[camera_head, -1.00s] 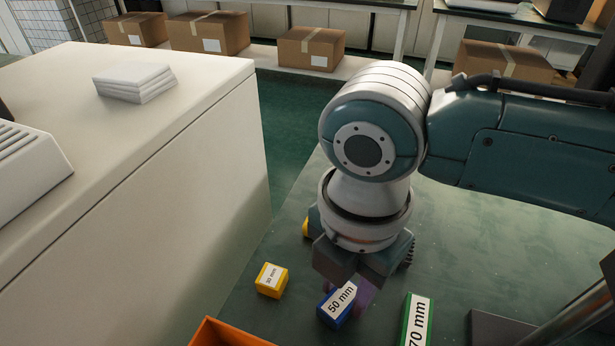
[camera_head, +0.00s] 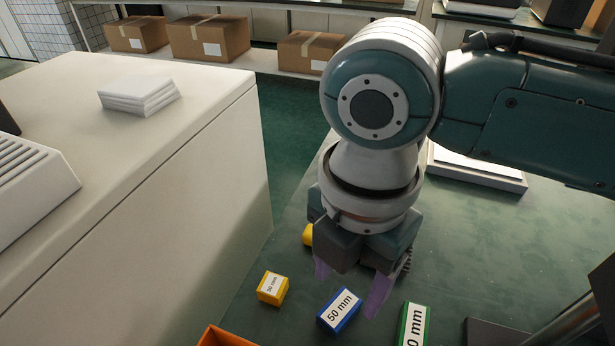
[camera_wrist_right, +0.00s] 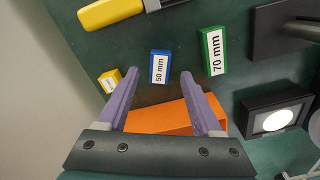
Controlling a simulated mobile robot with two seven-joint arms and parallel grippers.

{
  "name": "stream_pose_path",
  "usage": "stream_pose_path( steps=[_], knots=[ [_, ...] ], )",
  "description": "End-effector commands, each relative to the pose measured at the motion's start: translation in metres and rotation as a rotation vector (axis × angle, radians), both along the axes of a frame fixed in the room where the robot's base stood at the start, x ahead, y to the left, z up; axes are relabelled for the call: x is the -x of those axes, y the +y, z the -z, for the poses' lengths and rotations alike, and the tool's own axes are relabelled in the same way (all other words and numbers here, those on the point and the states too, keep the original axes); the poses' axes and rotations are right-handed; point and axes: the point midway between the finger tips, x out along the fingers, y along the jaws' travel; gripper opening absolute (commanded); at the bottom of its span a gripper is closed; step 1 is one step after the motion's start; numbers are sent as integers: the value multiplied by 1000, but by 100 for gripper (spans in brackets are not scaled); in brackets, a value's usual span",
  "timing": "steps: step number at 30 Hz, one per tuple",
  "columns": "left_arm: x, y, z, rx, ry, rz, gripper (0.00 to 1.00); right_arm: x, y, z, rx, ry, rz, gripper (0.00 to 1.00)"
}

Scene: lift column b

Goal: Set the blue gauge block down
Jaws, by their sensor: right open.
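The blue gauge block (camera_head: 339,310), with a white "50 mm" label, lies on the dark green table top. It also shows in the right wrist view (camera_wrist_right: 160,67), a little beyond the fingertips and between their lines. My right gripper (camera_head: 350,290) is open and empty, raised above the block and apart from it. Its two purple fingers show in the right wrist view (camera_wrist_right: 159,82), with clear space between them. The yellow "30 mm" block (camera_head: 272,288) lies left of the blue one, and the green "70 mm" block (camera_head: 413,326) lies right of it. My left gripper does not show.
An orange bin (camera_head: 222,338) stands at the near edge; in the wrist view it lies behind the fingers. A yellow-handled tool (camera_wrist_right: 112,12) lies on the far side. A dark box with a round white face (camera_wrist_right: 273,119) stands at right. A white cabinet (camera_head: 170,190) borders the left.

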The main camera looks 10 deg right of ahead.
Motion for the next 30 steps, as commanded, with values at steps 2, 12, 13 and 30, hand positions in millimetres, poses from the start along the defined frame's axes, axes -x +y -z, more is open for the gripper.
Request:
stream_pose_path(
  steps=[2, 12, 13, 30],
  knots=[
    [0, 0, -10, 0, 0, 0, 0, -1, 0, -24, -1, -4, 0, 67],
    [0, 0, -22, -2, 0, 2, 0, 0, 0, -76, 0, 0, 1, 67],
    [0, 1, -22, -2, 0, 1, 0, 0, 0, -78, -1, -1, 1, 67],
    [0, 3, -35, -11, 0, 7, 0, 11, 13, -88, -55, -5, 73, 67]
  ],
)
